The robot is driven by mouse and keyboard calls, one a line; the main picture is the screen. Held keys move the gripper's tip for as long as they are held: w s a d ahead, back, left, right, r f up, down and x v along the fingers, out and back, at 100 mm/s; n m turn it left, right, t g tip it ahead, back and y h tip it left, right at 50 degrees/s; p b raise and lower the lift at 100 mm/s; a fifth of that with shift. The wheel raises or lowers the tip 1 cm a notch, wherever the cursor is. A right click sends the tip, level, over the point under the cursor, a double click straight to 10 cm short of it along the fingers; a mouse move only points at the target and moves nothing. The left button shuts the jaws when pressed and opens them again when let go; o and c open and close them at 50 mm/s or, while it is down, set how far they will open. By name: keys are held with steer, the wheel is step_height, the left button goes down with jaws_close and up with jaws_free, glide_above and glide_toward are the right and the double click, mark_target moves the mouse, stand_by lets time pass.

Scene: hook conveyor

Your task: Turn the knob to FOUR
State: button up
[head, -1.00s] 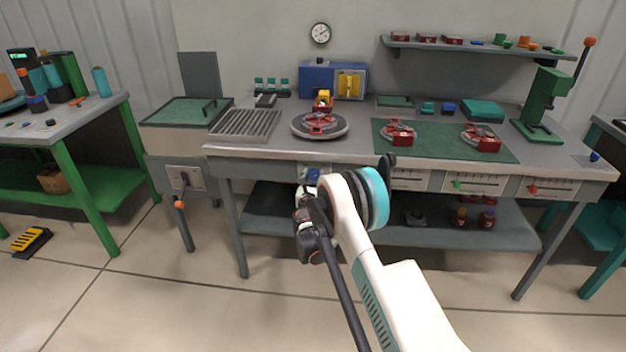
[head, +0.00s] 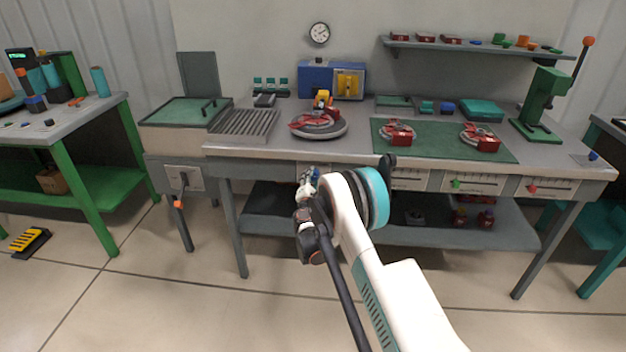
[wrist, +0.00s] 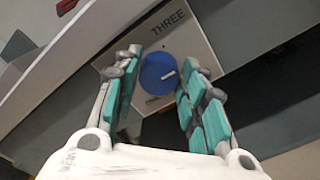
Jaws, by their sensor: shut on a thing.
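The blue round knob (wrist: 158,74) sits on a pale panel on the bench front, with a short white mark on its face. The word THREE (wrist: 168,27) is printed on the panel above it in the wrist view. Another label at the knob's lower left is partly hidden and unreadable. My gripper (wrist: 156,78) is shut on the knob, with one teal-padded finger on each side of it. In the head view my gripper (head: 307,186) is at the bench front below the turntable, and my wrist hides most of the knob.
A turntable (head: 336,129) carrying a red part stands on the bench above the knob. A grille (head: 243,123) is to its left and a green mat (head: 440,151) with red parts to its right. Slider panels (head: 473,184) line the front edge to the right.

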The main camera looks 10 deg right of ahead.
steer(key=shift+s+d+f+m, duration=0.1)
steer(key=shift+f+m, duration=0.05)
steer(key=shift+m, duration=1.9)
steer(key=shift+f+m, duration=0.1)
steer(key=shift+m, duration=1.95)
steer(key=o, duration=1.1)
steer(key=v, duration=1.2)
steer(key=shift+r, duration=0.1)
